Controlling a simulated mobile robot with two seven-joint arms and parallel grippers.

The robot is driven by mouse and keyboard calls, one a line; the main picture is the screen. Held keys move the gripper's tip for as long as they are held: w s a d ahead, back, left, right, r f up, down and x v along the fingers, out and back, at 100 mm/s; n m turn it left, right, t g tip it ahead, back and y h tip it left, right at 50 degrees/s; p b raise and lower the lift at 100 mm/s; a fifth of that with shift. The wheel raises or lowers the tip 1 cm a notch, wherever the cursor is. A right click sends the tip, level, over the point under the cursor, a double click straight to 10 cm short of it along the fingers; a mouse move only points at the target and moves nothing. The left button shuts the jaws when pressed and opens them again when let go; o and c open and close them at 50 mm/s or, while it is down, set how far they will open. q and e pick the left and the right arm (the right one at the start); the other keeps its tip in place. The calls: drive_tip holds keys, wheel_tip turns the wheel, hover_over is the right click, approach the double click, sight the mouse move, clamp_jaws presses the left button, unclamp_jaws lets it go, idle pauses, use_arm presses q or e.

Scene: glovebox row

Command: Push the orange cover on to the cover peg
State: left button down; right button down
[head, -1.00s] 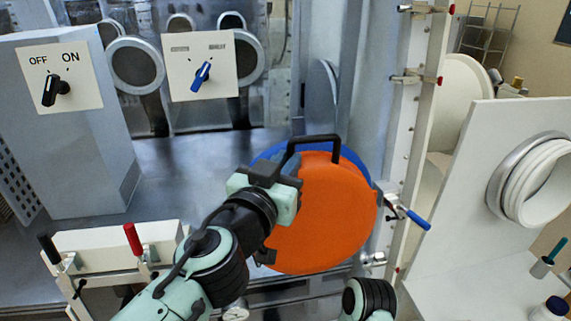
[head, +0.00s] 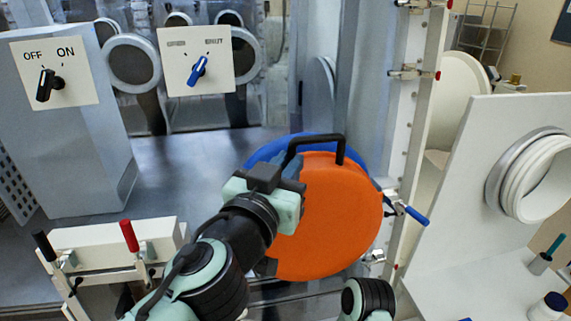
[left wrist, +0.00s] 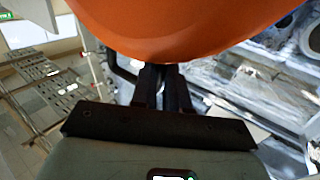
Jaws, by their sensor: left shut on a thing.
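The orange cover (head: 335,220) is a large round disc in the middle of the head view, with a black handle (head: 341,148) at its top. It hangs in front of a blue disc (head: 262,153), which shows behind its upper left edge. My left gripper (head: 285,187) is at the cover's left side, its fingertips partly hidden. In the left wrist view the cover (left wrist: 190,25) fills the top, and the fingers (left wrist: 163,82) are shut together close under its edge. The cover peg is not visible. My right gripper is out of view; only part of my right arm shows.
A blue-handled clamp (head: 417,215) sits just right of the cover on the glovebox frame. A white panel with a round port (head: 530,175) stands at right. Red and black levers (head: 129,236) stand at lower left. A switch box (head: 60,140) stands at left.

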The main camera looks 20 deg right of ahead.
use_arm(q)
drive_tip(key=shift+s+a+r, duration=0.15)
drive_tip(key=shift+s, duration=0.5)
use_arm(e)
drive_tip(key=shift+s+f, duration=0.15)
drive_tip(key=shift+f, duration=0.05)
use_arm(q)
drive_tip(key=shift+s+a+r+b, duration=0.15)
drive_tip(key=shift+s+b, duration=0.2)
drive_tip(key=shift+s, duration=0.35)
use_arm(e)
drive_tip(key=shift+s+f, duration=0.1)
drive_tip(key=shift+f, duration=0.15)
use_arm(q)
drive_tip(key=shift+s+a, duration=0.1)
drive_tip(key=shift+s, duration=0.25)
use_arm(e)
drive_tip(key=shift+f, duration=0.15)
use_arm(q)
drive_tip(key=shift+s, duration=0.3)
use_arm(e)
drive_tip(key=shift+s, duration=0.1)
use_arm(q)
drive_tip(key=shift+a, duration=0.1)
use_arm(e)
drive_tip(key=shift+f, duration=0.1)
